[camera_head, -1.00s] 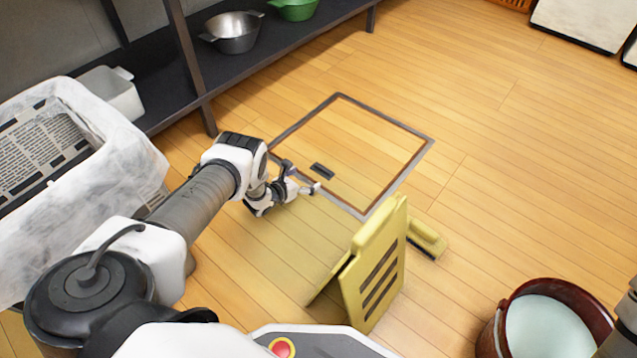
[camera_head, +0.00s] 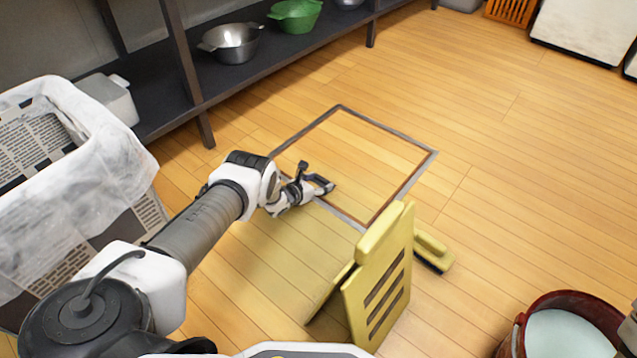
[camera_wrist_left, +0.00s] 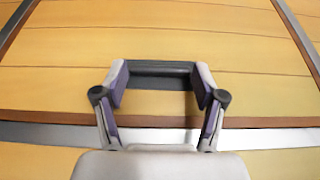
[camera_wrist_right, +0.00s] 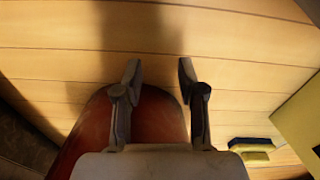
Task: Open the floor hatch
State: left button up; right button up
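The floor hatch (camera_head: 375,150) is a square wooden panel in a grey metal frame, flush with the floor. Its dark handle (camera_wrist_left: 160,70) lies near the hatch's near edge, in the left wrist view. My left gripper (camera_head: 326,186) is at the handle, low over the hatch. In the left wrist view its fingers (camera_wrist_left: 160,84) are spread wide, one by each end of the handle; I cannot tell whether they touch it. The hatch lies flat. My right gripper (camera_wrist_right: 158,75) is open and empty, over the floor beside the red bucket (camera_wrist_right: 155,118).
A yellow floor sign (camera_head: 380,275) stands near the hatch's near corner, with a yellow brush (camera_head: 432,252) beside it. The bucket (camera_head: 560,325) is at lower right. A lined bin (camera_head: 120,165) stands left. A dark shelf (camera_head: 280,55) with pots runs behind. Floor right of the hatch is clear.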

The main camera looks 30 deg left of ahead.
pick_arm(q)
jog(key=w+r+g+p, duration=0.1)
jog(key=w+r+p, duration=0.2)
jog(key=r, duration=0.4)
jog(key=w+r+p, duration=0.2)
jog(key=r+p, duration=0.2)
jog(key=r, duration=0.4)
jog(key=w+d+r+g+p, duration=0.1)
jog(key=w+r+p, duration=0.2)
jog(key=r, duration=0.5)
jog(key=shift+w+r+g+p, duration=0.15)
jog(key=shift+w+g+p, duration=0.2)
jog(key=shift+p, duration=0.15)
pick_arm(e)
notch_tip(320, 180, up, 11)
jog(key=s, duration=0.2)
jog(key=shift+s+r+g, duration=0.15)
jog(key=shift+s+g, duration=0.15)
jog(key=shift+a, duration=0.1)
pick_arm(q)
jog(key=o, duration=1.7)
jog(key=shift+d, duration=0.1)
jog(key=v, duration=1.1)
jog(key=shift+s+d+r, duration=0.1)
jog(key=shift+s+r, duration=0.05)
jog(key=shift+s, duration=0.25)
